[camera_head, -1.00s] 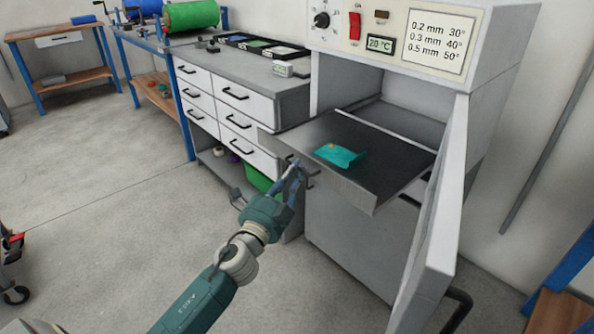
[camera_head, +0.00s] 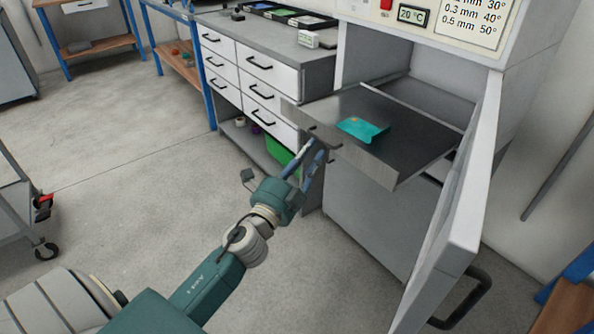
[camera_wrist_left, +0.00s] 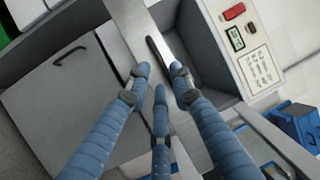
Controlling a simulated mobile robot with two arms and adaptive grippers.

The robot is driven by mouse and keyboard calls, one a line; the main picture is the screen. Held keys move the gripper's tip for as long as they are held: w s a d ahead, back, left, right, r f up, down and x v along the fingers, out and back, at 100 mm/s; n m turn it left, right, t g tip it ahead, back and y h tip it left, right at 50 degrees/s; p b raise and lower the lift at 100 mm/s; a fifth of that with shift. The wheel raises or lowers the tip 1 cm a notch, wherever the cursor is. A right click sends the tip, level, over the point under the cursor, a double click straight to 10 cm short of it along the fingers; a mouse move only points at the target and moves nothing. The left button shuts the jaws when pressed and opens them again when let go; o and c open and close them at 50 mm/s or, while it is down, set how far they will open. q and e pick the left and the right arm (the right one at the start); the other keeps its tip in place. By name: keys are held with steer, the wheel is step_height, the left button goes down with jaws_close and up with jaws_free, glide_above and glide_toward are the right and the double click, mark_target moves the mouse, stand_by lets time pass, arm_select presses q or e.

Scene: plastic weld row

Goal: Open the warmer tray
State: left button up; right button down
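The warmer tray (camera_head: 415,157) is a flat grey metal tray, pulled well out of the warmer cabinet (camera_head: 372,225). A crumpled teal sheet (camera_head: 361,130) with a small orange spot lies on it. My left gripper (camera_head: 318,150) is at the tray's front face, close to its handle. In the left wrist view the blue fingers of the left gripper (camera_wrist_left: 160,76) are spread, on either side of the dark handle (camera_wrist_left: 157,48). I see no firm grip on it; contact is unclear. Part of the handle is hidden behind the fingers. My right gripper is not in view.
The warmer's white door (camera_head: 462,200) stands open on the right, with a dark handle (camera_head: 465,298). A drawer bench (camera_head: 262,72) with a green bin (camera_head: 280,150) below is at left. The floor left of my arm is clear; a grey cart (camera_head: 20,205) stands far left.

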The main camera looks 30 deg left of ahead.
arm_select(q)
steer(key=s+f, duration=0.1)
steer(key=s, duration=0.7)
steer(key=shift+s+d+f, duration=0.15)
steer(key=shift+f, duration=0.05)
